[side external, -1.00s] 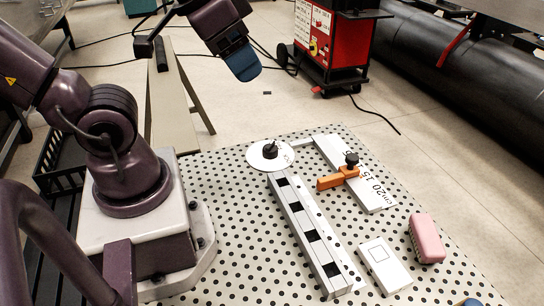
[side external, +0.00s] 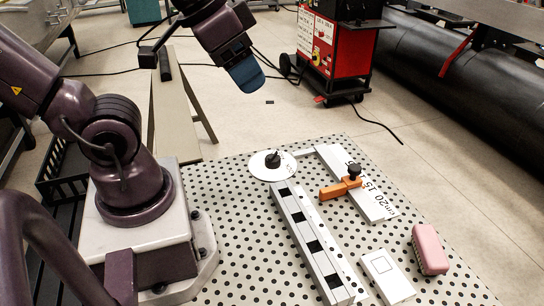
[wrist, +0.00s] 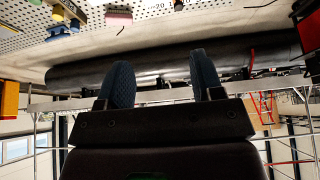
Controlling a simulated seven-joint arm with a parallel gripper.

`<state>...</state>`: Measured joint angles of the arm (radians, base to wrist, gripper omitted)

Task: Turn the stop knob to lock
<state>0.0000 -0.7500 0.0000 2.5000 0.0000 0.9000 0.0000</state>
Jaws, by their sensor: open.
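A small black knob (side external: 354,170) stands on an orange stop (side external: 340,188), which sits across a white ruler bar (side external: 377,206) marked with numbers. A second black knob (side external: 273,159) is in the middle of a white dial disc (side external: 262,170) at the end of a long rail. The dial's markings are too small to read. My gripper (side external: 247,76) hangs in the air above and behind the table, well apart from both knobs. In the wrist view my gripper (wrist: 163,80) shows two blue fingers spread apart with nothing between them.
The long white rail (side external: 313,245) with dark squares lies on the dotted table (side external: 230,205). A white box (side external: 387,277) and a pink block (side external: 429,249) lie near the front right. A red machine (side external: 330,45) stands on the floor behind. The space above the table is clear.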

